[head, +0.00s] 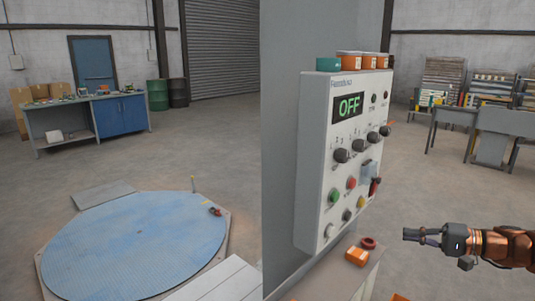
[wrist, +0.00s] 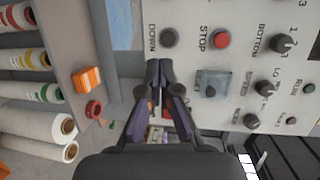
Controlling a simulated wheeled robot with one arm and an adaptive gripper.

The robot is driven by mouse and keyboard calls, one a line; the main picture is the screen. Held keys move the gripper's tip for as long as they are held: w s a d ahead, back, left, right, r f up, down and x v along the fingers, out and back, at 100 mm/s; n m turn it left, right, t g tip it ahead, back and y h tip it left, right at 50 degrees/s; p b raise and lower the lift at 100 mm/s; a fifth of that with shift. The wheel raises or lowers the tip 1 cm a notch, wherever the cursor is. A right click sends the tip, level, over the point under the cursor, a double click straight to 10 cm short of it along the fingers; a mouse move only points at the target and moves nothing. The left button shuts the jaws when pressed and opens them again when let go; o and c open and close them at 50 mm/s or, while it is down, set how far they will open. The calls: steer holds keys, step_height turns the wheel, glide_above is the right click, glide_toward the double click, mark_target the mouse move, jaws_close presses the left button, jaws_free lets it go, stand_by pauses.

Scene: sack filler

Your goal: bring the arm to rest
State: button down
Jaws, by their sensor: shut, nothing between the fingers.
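My gripper (head: 408,235) is at the right of the head view, right of the control panel's lower edge, with its fingers pointing left. In the wrist view my gripper (wrist: 160,68) has its fingertips together with nothing between them. The white control panel (head: 318,205) has a display (head: 348,107) reading OFF, dark knobs, and green and red buttons. In the wrist view the panel (wrist: 195,20) appears turned sideways, with a red STOP button (wrist: 221,40) and a dark DOWN button (wrist: 169,38) beyond the fingertips. I see no contact with the panel.
An orange box (head: 357,257) and a red ring (head: 368,243) lie on a ledge below the panel. A round blue platform (head: 130,240) is on the floor at left. Workbenches (head: 125,112) and drums (head: 157,95) stand behind.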

steer(key=s+a+r+n+g+h, duration=0.1)
steer(key=s+a+r+n+g, duration=0.2)
steer(key=a, duration=0.8)
steer(key=s+a+n+g, duration=0.2)
steer(key=s+a+g, duration=0.15)
steer(key=a, duration=0.85)
steer(key=s+a+f+n+g+h, duration=0.1)
steer(key=s+a+f+g+h, duration=0.3)
steer(key=s+a, duration=0.55)
steer(key=s+d+f+h, duration=0.3)
steer(key=s+d+h, duration=0.1)
steer(key=s, duration=0.5)
steer(key=s+d+f+h, duration=0.3)
steer(key=s+d+h, duration=0.1)
steer(key=s, duration=0.5)
steer(key=shift+s+f+n+h, duration=0.2)
steer(key=shift+f+n+h, duration=0.1)
steer(key=shift+f+n, duration=0.1)
